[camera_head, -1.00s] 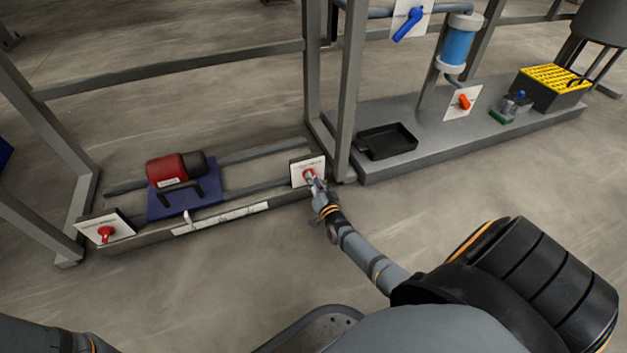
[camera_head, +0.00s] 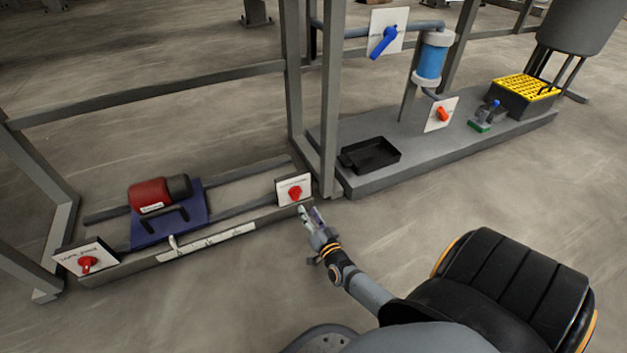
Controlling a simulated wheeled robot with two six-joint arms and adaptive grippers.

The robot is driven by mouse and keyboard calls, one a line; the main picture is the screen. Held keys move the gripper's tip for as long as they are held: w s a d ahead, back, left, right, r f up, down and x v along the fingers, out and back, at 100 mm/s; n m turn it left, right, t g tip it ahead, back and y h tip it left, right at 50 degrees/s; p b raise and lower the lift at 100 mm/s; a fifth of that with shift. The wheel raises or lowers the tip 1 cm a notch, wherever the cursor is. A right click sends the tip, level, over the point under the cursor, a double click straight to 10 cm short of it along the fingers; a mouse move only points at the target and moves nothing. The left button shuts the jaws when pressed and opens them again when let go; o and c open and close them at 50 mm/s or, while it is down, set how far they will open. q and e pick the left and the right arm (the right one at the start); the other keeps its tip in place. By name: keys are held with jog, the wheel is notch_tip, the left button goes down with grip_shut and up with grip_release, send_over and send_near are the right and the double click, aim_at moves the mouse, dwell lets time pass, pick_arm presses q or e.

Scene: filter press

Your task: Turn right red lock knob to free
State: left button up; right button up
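The right red lock knob (camera_head: 295,193) sits on a white plate (camera_head: 285,184) at the right end of the low rail frame. The left red knob (camera_head: 87,264) is on a like plate at the left end. My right gripper (camera_head: 309,213) is just below and to the right of the right knob, apart from it, with nothing seen between its fingers. Its fingers look spread apart. My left gripper is not in view.
A red and black motor (camera_head: 158,194) stands on a blue plate (camera_head: 190,222) on the rails. A grey platform (camera_head: 440,150) at the right holds a black tray (camera_head: 370,154), a blue filter (camera_head: 431,62) and a yellow-topped box (camera_head: 527,90). Grey frame posts (camera_head: 329,110) rise behind the right knob. The front floor is clear.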

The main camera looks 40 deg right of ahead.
jog(key=v, duration=0.4)
jog(key=shift+s, duration=0.1)
dwell(0.3)
